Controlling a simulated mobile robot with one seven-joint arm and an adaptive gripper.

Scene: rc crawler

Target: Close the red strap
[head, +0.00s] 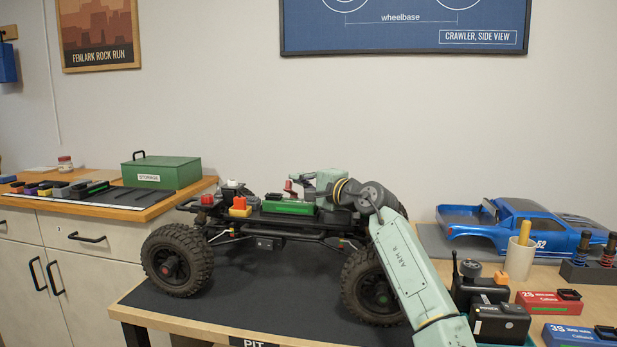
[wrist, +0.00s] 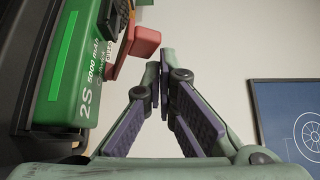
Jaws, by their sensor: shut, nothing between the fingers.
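The crawler chassis (head: 283,222) stands on the pit bench with a green 2S battery (head: 289,208) lying on it. The battery fills the left of the wrist view (wrist: 68,65). The red strap (head: 289,186) stands up beside the battery. In the wrist view it shows as a red bent piece (wrist: 136,48) close to the battery's far end, not lying flat across it. My gripper (wrist: 160,72) is shut and empty, its fingertips just right of the red strap. I cannot tell whether they touch it. In the head view my wrist partly hides the fingers.
A blue truck body (head: 520,222) lies on the right. Red (head: 550,303) and blue battery packs, a black transmitter and a cup stand at the front right. A green storage box (head: 160,172) is on the left cabinet. The black mat (head: 240,312) before the crawler is clear.

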